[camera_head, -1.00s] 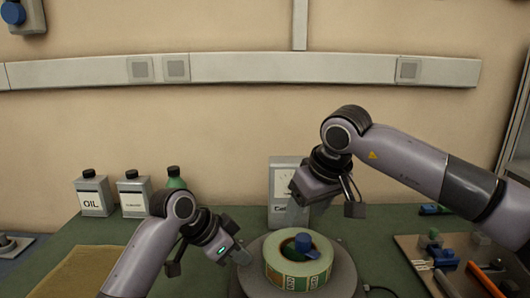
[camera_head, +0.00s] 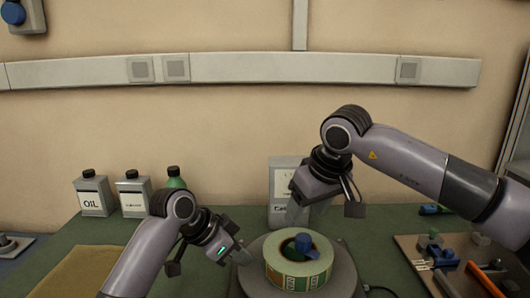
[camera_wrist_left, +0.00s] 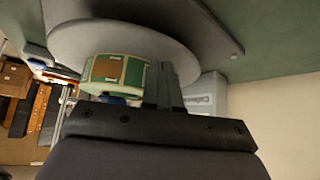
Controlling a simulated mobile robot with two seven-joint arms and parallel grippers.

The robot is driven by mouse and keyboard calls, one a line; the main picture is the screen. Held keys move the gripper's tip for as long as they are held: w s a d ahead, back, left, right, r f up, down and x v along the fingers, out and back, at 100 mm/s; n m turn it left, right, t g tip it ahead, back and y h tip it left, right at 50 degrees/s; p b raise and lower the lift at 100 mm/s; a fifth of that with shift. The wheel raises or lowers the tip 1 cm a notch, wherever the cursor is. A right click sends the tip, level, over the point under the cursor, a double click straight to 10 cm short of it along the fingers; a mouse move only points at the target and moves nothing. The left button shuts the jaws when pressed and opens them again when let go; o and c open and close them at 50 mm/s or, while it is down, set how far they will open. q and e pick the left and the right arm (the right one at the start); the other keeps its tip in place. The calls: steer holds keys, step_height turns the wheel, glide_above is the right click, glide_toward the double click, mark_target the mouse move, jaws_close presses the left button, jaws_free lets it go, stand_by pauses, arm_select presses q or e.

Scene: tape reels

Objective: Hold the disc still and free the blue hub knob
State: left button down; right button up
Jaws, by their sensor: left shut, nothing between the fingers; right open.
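The blue hub knob (camera_head: 304,243) stands in the roll's centre. My left gripper (camera_head: 242,257) is shut and empty at the disc's left edge; contact is unclear. In the left wrist view its fingers (camera_wrist_left: 163,87) reach up beside the tape roll (camera_wrist_left: 117,72), in front of the disc (camera_wrist_left: 85,38). The knob is mostly hidden there. My right gripper (camera_head: 295,212) is open and empty, above and behind the knob.
A grey box (camera_head: 281,190) with a white label stands behind the disc. An oil can (camera_head: 92,197), another can (camera_head: 133,196) and a green bottle (camera_head: 175,180) stand back left. A tool board (camera_head: 410,248) lies right. A tan mat (camera_head: 85,275) lies front left.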

arm_select(q)
steer(key=shift+s+f, duration=0.1)
steer(key=shift+f, duration=0.85)
stand_by(1.3)
